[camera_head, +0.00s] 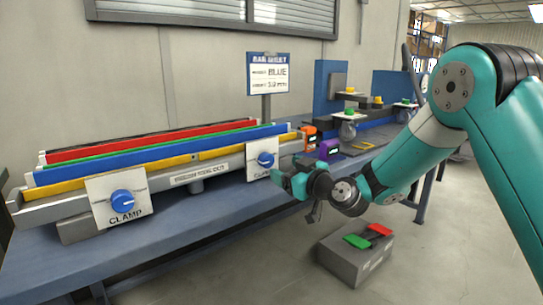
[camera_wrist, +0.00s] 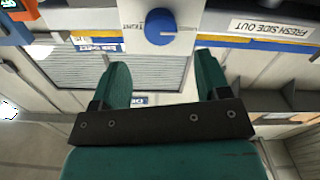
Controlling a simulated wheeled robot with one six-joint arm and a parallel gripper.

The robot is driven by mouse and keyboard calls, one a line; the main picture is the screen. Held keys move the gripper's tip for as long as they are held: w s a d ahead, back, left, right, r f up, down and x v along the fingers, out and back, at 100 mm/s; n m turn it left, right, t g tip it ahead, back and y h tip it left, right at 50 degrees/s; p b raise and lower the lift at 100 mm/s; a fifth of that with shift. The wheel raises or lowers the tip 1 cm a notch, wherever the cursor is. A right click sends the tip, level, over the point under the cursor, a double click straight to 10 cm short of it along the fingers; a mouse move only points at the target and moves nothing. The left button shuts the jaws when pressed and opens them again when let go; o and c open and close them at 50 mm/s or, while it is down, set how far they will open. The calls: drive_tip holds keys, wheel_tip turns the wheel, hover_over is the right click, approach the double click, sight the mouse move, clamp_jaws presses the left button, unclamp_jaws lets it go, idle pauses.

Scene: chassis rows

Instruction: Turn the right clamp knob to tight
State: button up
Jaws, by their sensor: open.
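The right clamp knob (camera_head: 265,159) is a round blue knob on a white plate at the right end of the long bar rack. In the wrist view the blue knob (camera_wrist: 160,26) is at top centre, with upside-down lettering on the plate beside it; its exact pointer setting is too small to tell. My gripper (camera_head: 280,179) is just in front and to the right of that plate in the head view. In the wrist view my gripper (camera_wrist: 162,68) has its two teal fingers apart and empty, with the knob beyond the gap between the tips, apparently not touched.
The left clamp knob (camera_head: 122,201) is on a plate labelled CLAMP at the rack's near end. Coloured bars (camera_head: 150,157) lie along the rack on a blue bench (camera_head: 190,222). A grey pedal box (camera_head: 350,266) with green and red pedals stands on the floor. Open floor lies around it.

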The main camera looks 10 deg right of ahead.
sight(269, 162)
drive_tip(key=x, duration=0.7)
drive_tip(key=shift+p, duration=0.4)
drive_tip(key=c, duration=0.9)
